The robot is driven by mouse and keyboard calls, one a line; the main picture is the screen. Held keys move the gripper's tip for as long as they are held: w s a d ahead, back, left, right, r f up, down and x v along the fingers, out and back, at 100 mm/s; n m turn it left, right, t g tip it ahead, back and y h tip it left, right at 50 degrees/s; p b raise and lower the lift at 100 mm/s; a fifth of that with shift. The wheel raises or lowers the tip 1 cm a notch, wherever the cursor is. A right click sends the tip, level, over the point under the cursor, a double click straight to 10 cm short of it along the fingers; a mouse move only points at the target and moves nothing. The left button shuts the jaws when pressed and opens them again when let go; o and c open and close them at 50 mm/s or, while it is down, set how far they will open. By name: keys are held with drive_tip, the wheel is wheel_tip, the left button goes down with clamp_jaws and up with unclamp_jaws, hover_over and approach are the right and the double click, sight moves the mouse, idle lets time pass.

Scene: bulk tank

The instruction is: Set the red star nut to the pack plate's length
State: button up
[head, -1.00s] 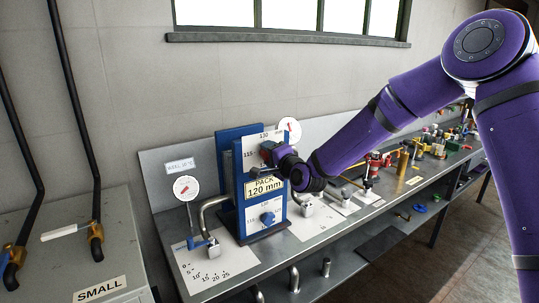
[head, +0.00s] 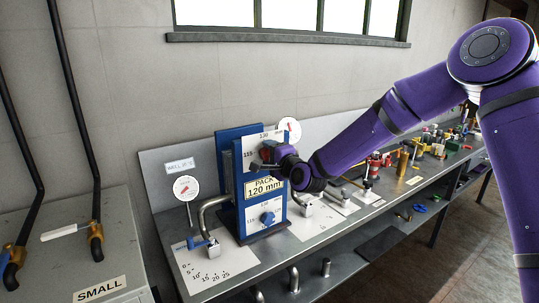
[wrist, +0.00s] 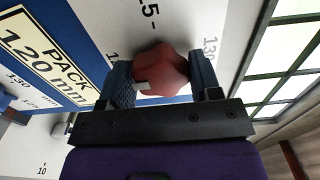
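The red star nut (wrist: 165,72) sits on the white scale dial (wrist: 185,28) on the blue stand. My gripper (wrist: 163,80) has one finger on each side of the nut, and both fingers appear to touch it. A short white mark on the nut points left in the wrist view; a partly hidden number lies left of the nut and 130 lies right of it. The nut's exact reading cannot be told. In the head view my gripper (head: 270,160) mostly covers the nut. The pack plate (head: 263,187) reads PACK 120 mm and sits below the dial.
A lower blue knob (head: 267,218) has its own scale. A round gauge (head: 186,188) and a bent pipe (head: 207,215) stand left of the stand. Valves and fittings line the bench to the right. A cabinet marked SMALL (head: 100,289) is at the left.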

drive_tip(key=shift+o, duration=1.1)
drive_tip(key=v, duration=1)
drive_tip(key=shift+s+d, duration=0.25)
drive_tip(key=shift+s, duration=0.1)
drive_tip(key=s+d+r+n+g+h, duration=0.3)
drive_tip(key=s+d+r+n+h, duration=0.1)
drive_tip(key=s+d, duration=0.35)
drive_tip(key=s+d+r+n+g+h, duration=0.3)
drive_tip(key=s+d+r+n+h, duration=0.2)
drive_tip(key=s+d, duration=0.3)
drive_tip(key=s+d+r+g, duration=0.1)
drive_tip(key=s+d, duration=0.2)
drive_tip(key=s, duration=0.3)
drive_tip(key=s+d+r+n+g, duration=0.1)
drive_tip(key=s+d, duration=0.3)
drive_tip(key=s, duration=0.3)
drive_tip(key=s+d+r+n+g+h, duration=0.1)
drive_tip(key=s+d, duration=0.2)
drive_tip(key=s, duration=0.4)
drive_tip(key=shift+s+d+r+g, duration=0.25)
drive_tip(key=shift+r+g, duration=0.1)
drive_tip(key=shift+g, duration=0.05)
